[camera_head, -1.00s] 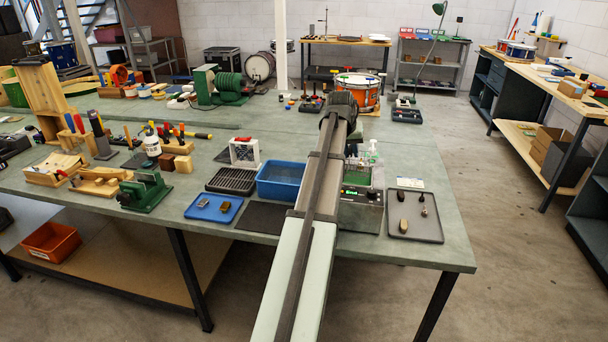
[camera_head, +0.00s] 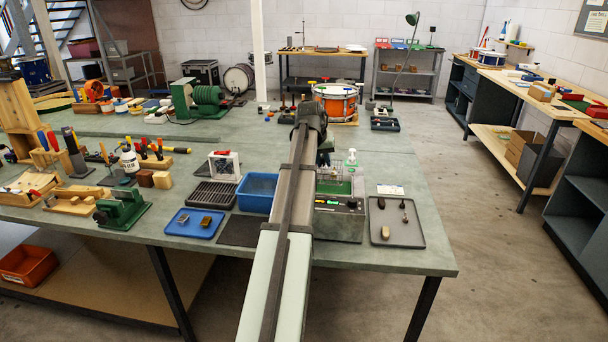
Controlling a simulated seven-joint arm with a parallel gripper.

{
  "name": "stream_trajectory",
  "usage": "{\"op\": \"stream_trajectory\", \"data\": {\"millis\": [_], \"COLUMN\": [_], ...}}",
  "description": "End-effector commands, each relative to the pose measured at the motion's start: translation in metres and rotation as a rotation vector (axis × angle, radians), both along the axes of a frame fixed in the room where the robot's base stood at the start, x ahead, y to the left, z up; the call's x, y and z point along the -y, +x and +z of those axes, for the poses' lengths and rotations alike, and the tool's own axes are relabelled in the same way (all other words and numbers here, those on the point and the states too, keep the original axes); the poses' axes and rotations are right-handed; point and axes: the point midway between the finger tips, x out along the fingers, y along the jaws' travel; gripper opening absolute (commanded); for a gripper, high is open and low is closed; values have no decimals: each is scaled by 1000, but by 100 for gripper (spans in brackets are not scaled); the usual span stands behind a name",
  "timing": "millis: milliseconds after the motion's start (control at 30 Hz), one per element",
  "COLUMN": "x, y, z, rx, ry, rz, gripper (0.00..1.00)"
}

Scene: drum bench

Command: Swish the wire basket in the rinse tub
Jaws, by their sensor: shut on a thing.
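The blue rinse tub (camera_head: 257,190) sits on the bench, just left of my arm. A grey cleaner box (camera_head: 340,222) with a lit front panel and a green inside stands right of it, partly behind my arm. My gripper (camera_head: 328,166) hangs down over this box, largely hidden by my own arm. It is shut on what appears to be the wire basket (camera_head: 334,180), small and hard to make out at the cleaner's opening. I cannot tell how deep the basket sits. The tub is apart from the gripper.
A black slotted rack (camera_head: 212,195), a blue tray (camera_head: 195,223) and a dark mat (camera_head: 242,231) lie left of my arm. A grey tray (camera_head: 397,235) with small parts lies right of the cleaner. A pump bottle (camera_head: 351,161) stands behind it. An orange drum (camera_head: 334,100) stands farther back.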

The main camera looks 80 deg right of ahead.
Motion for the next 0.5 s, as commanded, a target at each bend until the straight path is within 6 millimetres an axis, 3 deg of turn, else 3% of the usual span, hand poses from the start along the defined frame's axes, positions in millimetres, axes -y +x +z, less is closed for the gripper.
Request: {"op": "stream_trajectory", "data": {"millis": [300,500], "x": [-2,-7], "y": [94,134], "z": [1,2], "rx": [2,2], "ry": [0,-1], "rz": [4,0], "gripper": [0,0]}}
